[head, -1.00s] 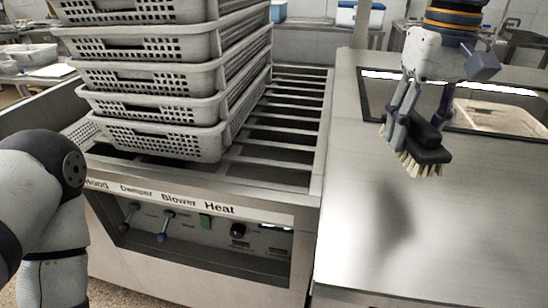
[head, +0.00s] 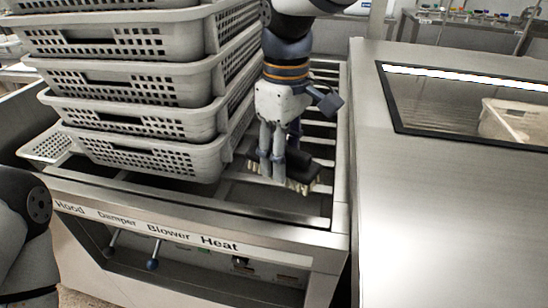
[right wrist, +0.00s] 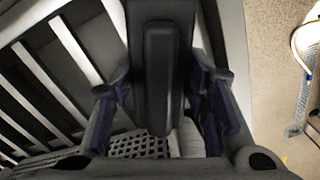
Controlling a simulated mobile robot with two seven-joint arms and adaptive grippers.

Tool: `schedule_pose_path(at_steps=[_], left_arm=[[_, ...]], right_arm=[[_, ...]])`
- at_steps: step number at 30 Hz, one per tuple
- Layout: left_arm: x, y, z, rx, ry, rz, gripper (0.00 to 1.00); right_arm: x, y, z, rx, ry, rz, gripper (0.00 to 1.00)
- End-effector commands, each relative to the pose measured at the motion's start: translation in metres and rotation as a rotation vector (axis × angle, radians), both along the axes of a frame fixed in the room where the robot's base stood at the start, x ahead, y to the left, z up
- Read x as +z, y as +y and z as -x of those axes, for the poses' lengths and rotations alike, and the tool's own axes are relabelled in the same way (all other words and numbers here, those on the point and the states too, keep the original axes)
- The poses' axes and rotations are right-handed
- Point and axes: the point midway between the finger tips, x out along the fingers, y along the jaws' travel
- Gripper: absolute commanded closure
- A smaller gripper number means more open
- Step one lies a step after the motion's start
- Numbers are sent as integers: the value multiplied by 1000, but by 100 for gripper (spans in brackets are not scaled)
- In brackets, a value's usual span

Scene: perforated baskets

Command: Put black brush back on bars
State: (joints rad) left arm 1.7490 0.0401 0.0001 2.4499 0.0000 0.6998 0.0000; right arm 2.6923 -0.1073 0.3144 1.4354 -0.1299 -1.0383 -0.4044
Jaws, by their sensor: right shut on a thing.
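The black brush (head: 302,167) has pale bristles on its underside. My right gripper (head: 281,158) is shut on it, above the bars (head: 320,131) just right of the basket stack. In the right wrist view the brush (right wrist: 160,70) lies between the two fingers (right wrist: 165,105), and the metal bars (right wrist: 60,60) show at the left. The bristles are low over the bars; I cannot tell whether they touch. My left gripper is not in view; only part of my left arm shows at the left edge of the head view.
A stack of several grey perforated baskets (head: 150,158) stands close to the left of my right gripper. A steel counter (head: 440,210) with a glazed opening lies to the right, its front surface clear. A panel with knobs is below the bars.

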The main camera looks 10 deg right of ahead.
Motion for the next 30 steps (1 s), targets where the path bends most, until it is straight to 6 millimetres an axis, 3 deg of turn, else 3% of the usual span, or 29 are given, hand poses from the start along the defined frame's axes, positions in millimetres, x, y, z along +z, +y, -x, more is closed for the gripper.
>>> schedule_pose_path(at_steps=[1, 8, 12, 22, 23, 25, 30], left_arm=[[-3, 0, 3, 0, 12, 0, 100], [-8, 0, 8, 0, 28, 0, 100], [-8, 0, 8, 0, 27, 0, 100], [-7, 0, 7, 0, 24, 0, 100], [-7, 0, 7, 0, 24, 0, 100], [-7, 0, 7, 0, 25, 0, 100], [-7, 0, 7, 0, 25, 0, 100]], right_arm=[[-10, -1, -6, 0, 4, -1, 84], [-29, -4, -23, -1, -3, 0, 84], [-51, -4, -21, -1, -6, -1, 84], [-54, -4, -21, -1, -9, -1, 84], [-55, -4, -21, -1, -9, -1, 55], [-55, -4, -21, -1, -9, -1, 39], [-55, -4, -21, -1, -9, -1, 37]])
